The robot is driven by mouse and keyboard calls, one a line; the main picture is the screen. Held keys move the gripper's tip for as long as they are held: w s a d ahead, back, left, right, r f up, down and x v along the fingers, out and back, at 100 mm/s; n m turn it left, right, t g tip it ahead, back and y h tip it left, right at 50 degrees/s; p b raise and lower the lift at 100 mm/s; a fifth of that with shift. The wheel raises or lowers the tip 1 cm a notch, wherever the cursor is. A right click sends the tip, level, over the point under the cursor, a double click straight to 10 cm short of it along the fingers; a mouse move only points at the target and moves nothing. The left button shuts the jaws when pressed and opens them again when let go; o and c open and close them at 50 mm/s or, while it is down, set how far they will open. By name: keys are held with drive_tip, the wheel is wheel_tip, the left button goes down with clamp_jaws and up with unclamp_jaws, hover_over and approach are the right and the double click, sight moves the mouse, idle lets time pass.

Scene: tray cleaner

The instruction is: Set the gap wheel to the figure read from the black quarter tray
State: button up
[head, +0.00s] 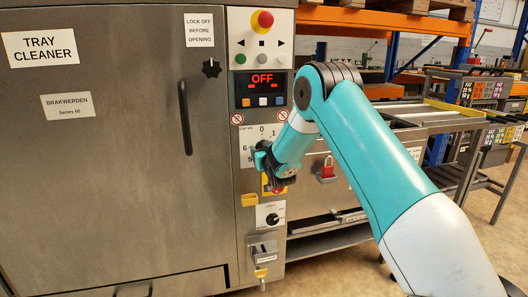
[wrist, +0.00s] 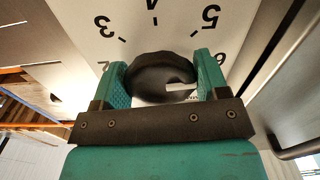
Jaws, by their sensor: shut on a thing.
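The gap wheel, a black round knob (wrist: 150,82), sits on a white dial plate (wrist: 85,40) that shows upside down in the wrist view. The figures 3, 4, 5 and 6 show around it, and another is partly hidden at left. A white mark on the knob points rightward, its outer end by the right finger, so I cannot tell its exact figure. My gripper (wrist: 163,75) is shut on the knob, one teal finger on each side. In the head view, my gripper (head: 262,158) covers the knob on the front panel. I cannot make out a black quarter tray.
The tray cleaner's display (head: 262,79) reads OFF. A red knob (head: 277,189) is just below my gripper, and a black rotary switch (head: 271,218) lower down. A long door handle (head: 185,117) stands out at left. A red padlock (head: 328,167) hangs at right.

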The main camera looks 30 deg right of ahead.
drive_tip(key=n, duration=0.8)
drive_tip(key=shift+d+r+n, duration=0.1)
drive_tip(key=shift+n, duration=0.3)
drive_tip(key=n, duration=0.4)
drive_tip(key=shift+r, duration=0.1)
drive_tip(key=shift+n+p, duration=0.4)
drive_tip(key=shift+n, duration=1.5)
drive_tip(key=o, duration=0.9)
